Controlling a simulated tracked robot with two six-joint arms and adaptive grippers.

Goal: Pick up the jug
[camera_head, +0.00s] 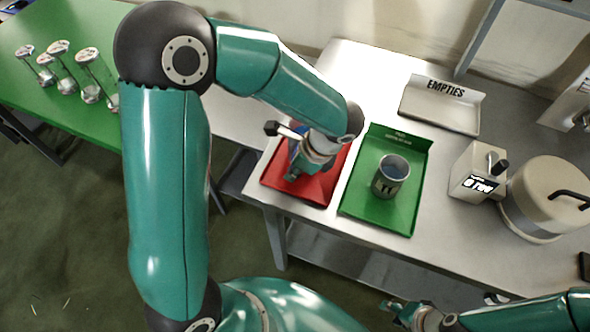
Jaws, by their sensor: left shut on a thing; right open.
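A metal, jug-like container (390,177) with a blue-grey interior and dark marks on its side stands upright on the green tray (378,217). My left gripper (296,172) is over the red tray (318,191), to the left of that container and apart from it. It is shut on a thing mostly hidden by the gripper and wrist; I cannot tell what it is. A dark knob on a pale rod (271,128) sticks out beside the wrist. My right gripper (393,306) is open and empty at the lower right, in front of the table.
A tray marked EMPTIES (440,105) lies at the back of the metal table. A boxy device with a display (477,172) and a round lidded vessel (550,197) stand at right.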

